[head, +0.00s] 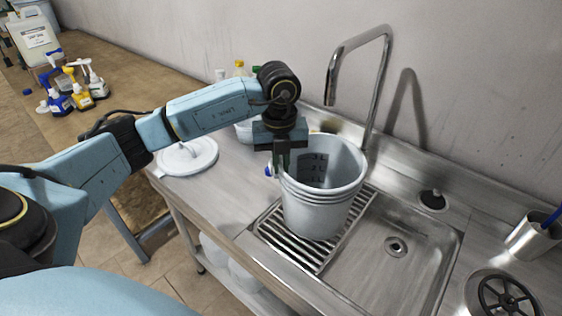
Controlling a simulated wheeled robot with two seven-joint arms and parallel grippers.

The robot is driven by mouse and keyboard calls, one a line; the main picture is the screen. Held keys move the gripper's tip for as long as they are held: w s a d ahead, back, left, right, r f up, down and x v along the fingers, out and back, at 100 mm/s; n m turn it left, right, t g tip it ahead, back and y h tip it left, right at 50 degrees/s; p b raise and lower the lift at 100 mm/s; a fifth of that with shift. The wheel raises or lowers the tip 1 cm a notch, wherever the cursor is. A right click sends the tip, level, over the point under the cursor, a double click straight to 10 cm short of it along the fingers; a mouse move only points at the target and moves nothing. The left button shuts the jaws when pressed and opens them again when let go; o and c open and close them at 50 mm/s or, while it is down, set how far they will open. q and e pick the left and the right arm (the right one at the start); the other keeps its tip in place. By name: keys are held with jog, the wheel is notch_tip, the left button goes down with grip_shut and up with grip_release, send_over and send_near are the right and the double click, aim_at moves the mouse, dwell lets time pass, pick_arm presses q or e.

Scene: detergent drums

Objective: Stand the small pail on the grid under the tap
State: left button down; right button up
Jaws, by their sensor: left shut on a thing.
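The small grey pail (318,205), with level marks inside, is upright at the metal grid (278,245) beside the sink basin. It covers part of the grid; I cannot tell whether its base touches the bars. The tap (386,75) rises behind the pail, and its spout end hangs above the pail's back rim. My left gripper (279,168) points down and is shut on the pail's left rim. My right gripper is not in view.
A white lid (187,157) lies on the steel counter to the left. Bottles (240,68) stand behind my left arm. The sink basin (395,255) is empty at right, with a metal cup (533,235) beyond. Several spray bottles (78,92) stand on the left table.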

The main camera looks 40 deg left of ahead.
pick_arm(q)
jog(key=shift+f+b, duration=0.4)
jog(key=shift+f, duration=0.15)
jog(key=c, duration=1.5)
grip_release()
notch_tip(320, 180, up, 13)
jog(key=shift+s+a+r, duration=0.15)
jog(key=shift+r, duration=0.05)
